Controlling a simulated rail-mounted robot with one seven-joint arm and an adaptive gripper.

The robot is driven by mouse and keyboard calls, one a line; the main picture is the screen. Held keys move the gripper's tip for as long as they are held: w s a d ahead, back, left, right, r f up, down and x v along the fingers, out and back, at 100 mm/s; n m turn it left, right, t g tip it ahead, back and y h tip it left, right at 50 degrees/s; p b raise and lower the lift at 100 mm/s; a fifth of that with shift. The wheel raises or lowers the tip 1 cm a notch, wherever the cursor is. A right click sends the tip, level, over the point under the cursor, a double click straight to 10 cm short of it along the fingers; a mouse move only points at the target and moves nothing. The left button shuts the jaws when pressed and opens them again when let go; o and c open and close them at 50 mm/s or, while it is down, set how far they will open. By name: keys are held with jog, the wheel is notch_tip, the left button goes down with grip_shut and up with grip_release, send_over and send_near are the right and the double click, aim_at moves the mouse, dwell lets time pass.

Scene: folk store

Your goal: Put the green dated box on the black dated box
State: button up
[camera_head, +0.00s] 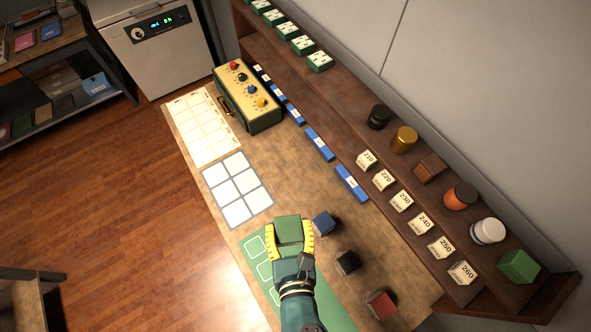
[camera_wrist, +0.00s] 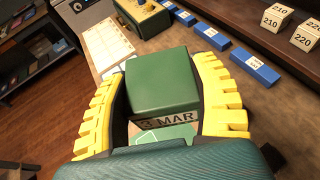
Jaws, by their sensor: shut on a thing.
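My gripper (camera_head: 290,238) is shut on the green dated box (camera_head: 289,229), with a yellow finger on each side of it. In the wrist view the green dated box (camera_wrist: 163,78) fills the middle, and a label on its near side reads "3 MAR". It is over the green mat; I cannot tell how high. The black dated box (camera_head: 347,262) stands on the table to the right of my gripper, apart from it. No date on it can be read. The black box does not show in the wrist view.
A blue box (camera_head: 324,223) stands close to the right of the held box, and a red box (camera_head: 381,304) stands nearer the front. The green mat (camera_head: 253,246) lies under my gripper. A shelf with numbered blocks (camera_head: 401,201) runs along the right.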

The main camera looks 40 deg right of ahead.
jog(key=s+d+f+m+g+h+b, duration=0.3)
jog(key=s+d+f+m+g+b, duration=0.15)
jog(key=f, duration=0.25)
jog(key=s+d+f+m+g+h+b, duration=0.3)
jog(key=s+d+f+m+b, duration=0.15)
jog(key=f, duration=0.35)
jog(key=m+g+b, duration=0.4)
jog(key=g, duration=0.1)
send_over(349, 262)
notch_tip(349, 262, down, 3)
jog(key=shift+g, duration=0.35)
notch_tip(349, 262, down, 10)
jog(key=b, duration=0.3)
jog(key=shift+r, duration=0.1)
jog(key=o, duration=1.2)
jog(key=shift+o, duration=0.2)
jog(key=shift+s, duration=0.1)
